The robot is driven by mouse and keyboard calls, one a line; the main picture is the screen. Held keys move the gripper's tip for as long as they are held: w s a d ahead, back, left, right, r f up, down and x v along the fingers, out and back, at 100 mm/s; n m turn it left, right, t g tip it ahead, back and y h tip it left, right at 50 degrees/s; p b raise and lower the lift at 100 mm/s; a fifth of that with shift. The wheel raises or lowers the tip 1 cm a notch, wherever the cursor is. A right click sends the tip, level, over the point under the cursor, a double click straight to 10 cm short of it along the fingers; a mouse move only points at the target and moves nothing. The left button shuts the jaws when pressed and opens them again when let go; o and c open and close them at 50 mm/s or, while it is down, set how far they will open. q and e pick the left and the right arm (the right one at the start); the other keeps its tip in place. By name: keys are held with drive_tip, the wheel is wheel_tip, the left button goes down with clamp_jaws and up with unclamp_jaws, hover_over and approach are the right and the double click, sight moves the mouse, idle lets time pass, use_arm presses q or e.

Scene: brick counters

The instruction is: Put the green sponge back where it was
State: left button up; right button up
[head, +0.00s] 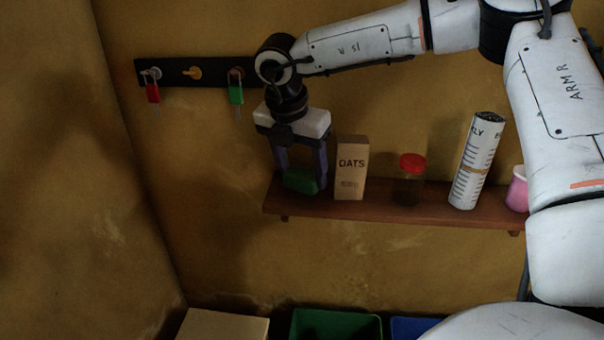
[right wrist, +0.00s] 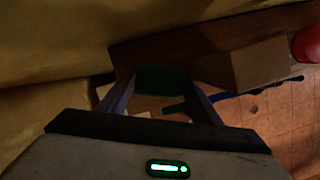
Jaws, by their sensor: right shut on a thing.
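The green sponge (head: 300,181) is at the left end of the wooden shelf (head: 400,209), left of the oats box. My right gripper (head: 302,178) points down there and is shut on the sponge. In the right wrist view the sponge (right wrist: 162,80) shows between the two fingers (right wrist: 161,92). I cannot tell whether the sponge's underside touches the shelf. My left gripper is not in view.
The oats box (head: 351,168) stands close to the right of my right gripper. Further right are a red-lidded jar (head: 409,180), a tilted white cylinder (head: 476,160) and a pink cup (head: 517,189). A key rack (head: 208,72) hangs upper left. Bins, one green (head: 336,325), stand below.

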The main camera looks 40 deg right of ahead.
drive_tip(key=shift+f, duration=0.65)
drive_tip(key=o, duration=1)
drive_tip(key=b+v, duration=0.1)
drive_tip(key=v, duration=1.1)
